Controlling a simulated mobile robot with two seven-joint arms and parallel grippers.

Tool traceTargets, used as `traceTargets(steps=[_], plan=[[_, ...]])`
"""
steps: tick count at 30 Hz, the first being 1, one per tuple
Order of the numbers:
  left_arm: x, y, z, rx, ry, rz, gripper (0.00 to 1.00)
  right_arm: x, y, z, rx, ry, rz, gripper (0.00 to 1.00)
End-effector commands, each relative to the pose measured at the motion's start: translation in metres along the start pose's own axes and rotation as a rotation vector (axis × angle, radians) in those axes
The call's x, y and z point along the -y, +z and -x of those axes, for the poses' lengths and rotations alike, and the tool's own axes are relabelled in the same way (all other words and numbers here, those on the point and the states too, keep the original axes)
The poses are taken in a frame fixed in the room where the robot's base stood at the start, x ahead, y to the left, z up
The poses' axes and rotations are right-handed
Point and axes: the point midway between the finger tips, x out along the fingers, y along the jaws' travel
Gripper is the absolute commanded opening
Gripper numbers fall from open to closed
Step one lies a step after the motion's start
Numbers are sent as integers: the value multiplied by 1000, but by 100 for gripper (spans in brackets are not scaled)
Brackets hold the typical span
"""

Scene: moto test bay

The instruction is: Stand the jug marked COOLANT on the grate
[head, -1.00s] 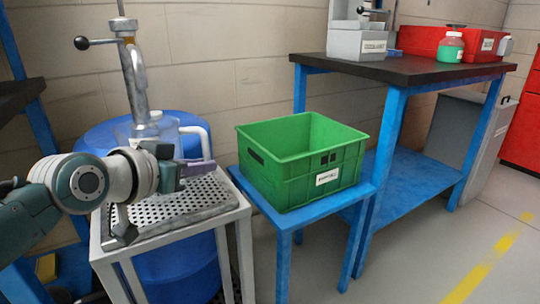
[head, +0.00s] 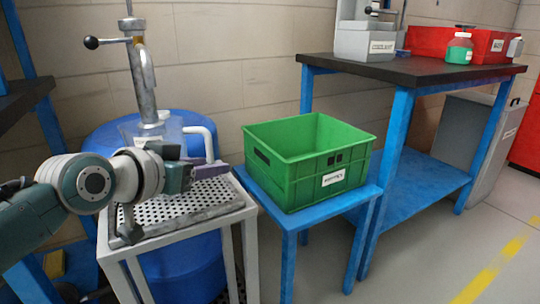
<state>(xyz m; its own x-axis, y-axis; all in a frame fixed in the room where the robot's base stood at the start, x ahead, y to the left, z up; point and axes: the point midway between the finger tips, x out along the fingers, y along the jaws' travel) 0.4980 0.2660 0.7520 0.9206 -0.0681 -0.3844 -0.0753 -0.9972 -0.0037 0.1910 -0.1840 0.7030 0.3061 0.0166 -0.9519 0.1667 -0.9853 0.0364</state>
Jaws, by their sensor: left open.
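A clear jug (head: 172,128) with a pale handle (head: 209,146) stands at the back of the perforated grate (head: 190,205), below the metal tap (head: 145,85). My right gripper is out of view.
A green crate (head: 330,190) stands on a low blue stand right of the grate. A dark-topped bench (head: 415,70) holds a grey bin (head: 368,42), a green-filled bottle (head: 459,48) and a red bin (head: 490,42). A blue drum (head: 190,265) is behind the grate's stand.

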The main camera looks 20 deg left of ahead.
Motion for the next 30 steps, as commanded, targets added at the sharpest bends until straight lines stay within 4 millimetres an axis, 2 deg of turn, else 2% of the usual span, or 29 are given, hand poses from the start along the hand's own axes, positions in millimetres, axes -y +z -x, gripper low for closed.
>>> traceTargets(steps=[9,15,21,30], plan=[[0,-3,56,4,0,-3,50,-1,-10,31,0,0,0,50],[0,-2,86,2,-1,-2,50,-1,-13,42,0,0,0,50],[0,0,96,1,-1,-1,50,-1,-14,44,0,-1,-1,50],[0,0,96,0,-1,-1,50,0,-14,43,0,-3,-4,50]])
